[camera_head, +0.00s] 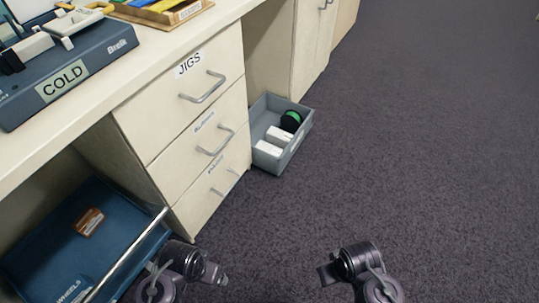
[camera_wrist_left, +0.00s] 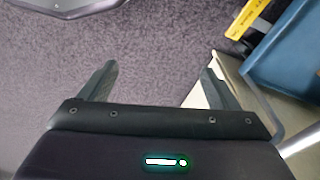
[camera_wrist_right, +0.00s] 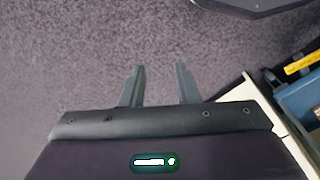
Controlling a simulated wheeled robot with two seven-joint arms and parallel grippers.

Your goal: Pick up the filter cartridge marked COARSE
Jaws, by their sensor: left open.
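No cartridge with a readable COARSE mark shows in any view. A grey bin (camera_head: 293,146) on the floor beside the drawers holds white blocks (camera_head: 279,136) and a dark round thing with a green rim (camera_head: 291,121); no marks on them can be read. My left gripper (camera_wrist_left: 160,76) is open and empty above the carpet in its wrist view. My right gripper (camera_wrist_right: 159,72) has its fingers apart with nothing between them. In the head view both wrists show low in the picture, nearer than the bin and apart from it.
A drawer unit marked JIGS (camera_head: 189,64) stands under the worktop, its drawers shut. A blue tray marked WHEELS (camera_head: 40,262), with a metal bar and a small brown block (camera_head: 89,222), is at lower left. A COLD box (camera_head: 100,62) sits on top. Carpet at right is clear.

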